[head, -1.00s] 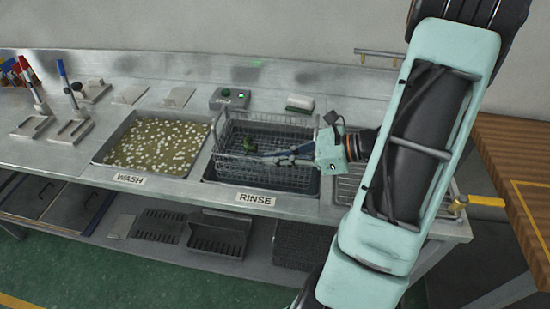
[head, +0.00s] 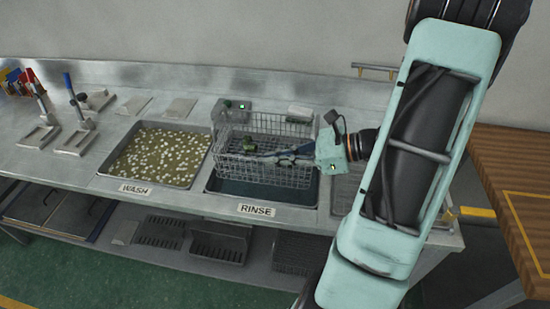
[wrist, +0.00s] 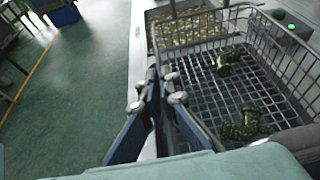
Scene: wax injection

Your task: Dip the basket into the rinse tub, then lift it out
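The wire basket (head: 290,172) hangs level above the rinse tub (head: 262,194), whose dark water shows below and in front of it. Behind the RINSE label, the tub's front rim is clear of the basket. Dark green pieces lie in the basket; the wrist view shows two of them (wrist: 228,62) on the mesh floor. My gripper (wrist: 160,98) is at the basket's side wall (wrist: 195,118), with its fingers closed together on the wire there. In the head view my gripper (head: 285,158) reaches in from the right; the exact grip point is partly hidden by the fingers.
The wash tub (head: 186,182), full of pale floating bits, sits left of the rinse tub. A small box with a green light (head: 240,104) and a white block (head: 300,110) stand behind. Clamps (head: 80,115) stand at the left. A wooden table (head: 510,160) is at the right.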

